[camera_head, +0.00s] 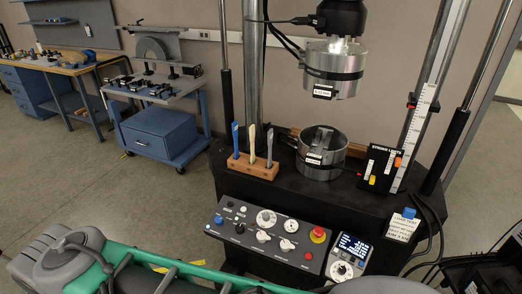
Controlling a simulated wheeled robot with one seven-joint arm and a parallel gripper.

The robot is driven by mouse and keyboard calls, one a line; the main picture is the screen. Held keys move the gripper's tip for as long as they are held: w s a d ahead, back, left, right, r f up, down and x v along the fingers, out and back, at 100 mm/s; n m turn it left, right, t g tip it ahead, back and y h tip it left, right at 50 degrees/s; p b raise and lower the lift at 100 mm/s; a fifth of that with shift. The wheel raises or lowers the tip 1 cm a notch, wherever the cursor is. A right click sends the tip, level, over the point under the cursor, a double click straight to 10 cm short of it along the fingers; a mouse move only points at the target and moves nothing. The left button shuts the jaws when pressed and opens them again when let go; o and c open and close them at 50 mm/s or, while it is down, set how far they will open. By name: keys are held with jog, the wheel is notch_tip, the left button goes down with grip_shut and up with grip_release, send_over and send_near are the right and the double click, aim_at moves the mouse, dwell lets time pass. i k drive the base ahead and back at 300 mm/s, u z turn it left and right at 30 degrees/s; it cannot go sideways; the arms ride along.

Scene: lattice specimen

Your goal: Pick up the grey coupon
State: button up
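A grey coupon (270,148) stands upright at the right end of a small wooden block (243,169). A cream coupon (252,140) stands in the middle of the block and a blue coupon (236,139) at its left end. The block sits on the black bed of a test machine, left of the round metal lower fixture. The foot of the grey coupon is hidden in the block. My green and grey arm crosses the bottom left, well in front of the block. My gripper does not show.
An upper metal cylinder (334,72) hangs above the lower fixture (321,158). A stroke-limits panel (377,167) and a white scale (415,130) stand at right. A control panel (268,234) slopes in front. A blue cart (160,135) stands at left, with open floor before it.

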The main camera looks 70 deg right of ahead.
aim_at(270, 132)
jog(key=z, duration=0.75)
jog(key=i, duration=0.9)
jog(key=z, duration=0.85)
